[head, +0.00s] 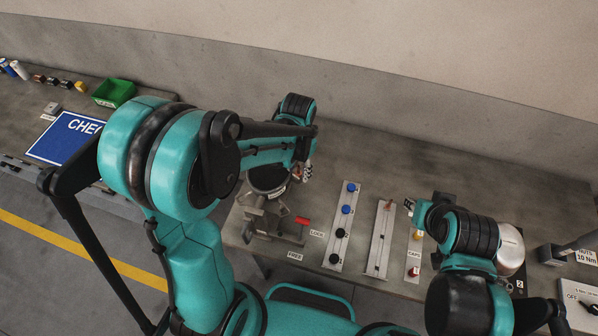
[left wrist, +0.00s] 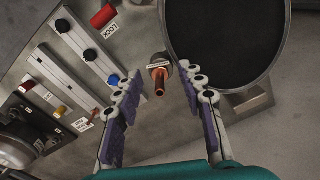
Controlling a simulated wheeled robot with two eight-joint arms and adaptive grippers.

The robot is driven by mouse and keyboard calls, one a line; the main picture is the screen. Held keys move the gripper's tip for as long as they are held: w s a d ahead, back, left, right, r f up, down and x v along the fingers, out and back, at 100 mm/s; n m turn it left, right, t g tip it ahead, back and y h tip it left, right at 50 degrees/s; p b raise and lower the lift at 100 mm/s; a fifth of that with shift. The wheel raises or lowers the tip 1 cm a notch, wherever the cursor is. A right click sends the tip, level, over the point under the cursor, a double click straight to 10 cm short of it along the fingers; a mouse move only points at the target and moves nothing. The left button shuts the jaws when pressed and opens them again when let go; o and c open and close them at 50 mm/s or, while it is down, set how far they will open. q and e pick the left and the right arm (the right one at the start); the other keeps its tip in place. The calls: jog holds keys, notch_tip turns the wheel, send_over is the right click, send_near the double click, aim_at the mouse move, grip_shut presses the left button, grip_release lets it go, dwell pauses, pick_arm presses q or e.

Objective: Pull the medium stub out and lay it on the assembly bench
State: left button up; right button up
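A copper stub (left wrist: 159,80) with a pale tag sticks out beside the black round compressor (left wrist: 225,35) in the left wrist view; I cannot read its size. My left gripper (left wrist: 157,92) is open, its purple-padded fingers on either side of the stub with gaps and no visible contact. In the head view my left gripper (head: 307,168) is small beside the compressor (head: 267,178), and the stub cannot be made out. The grey bench (head: 420,165) spreads to the right.
A clamp with a red handle (head: 303,221) stands by the LOCK and FREE labels. A rail with blue and black knobs (head: 343,225), a slotted rail (head: 380,240) and a CAPS strip (head: 413,262) lie on the bench. The bench's back middle is clear.

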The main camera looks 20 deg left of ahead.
dwell(0.4)
pick_arm(q)
grip_shut()
jog(key=shift+r, duration=0.1)
jog(key=shift+r+p, duration=2.05)
jog(key=shift+r, duration=0.85)
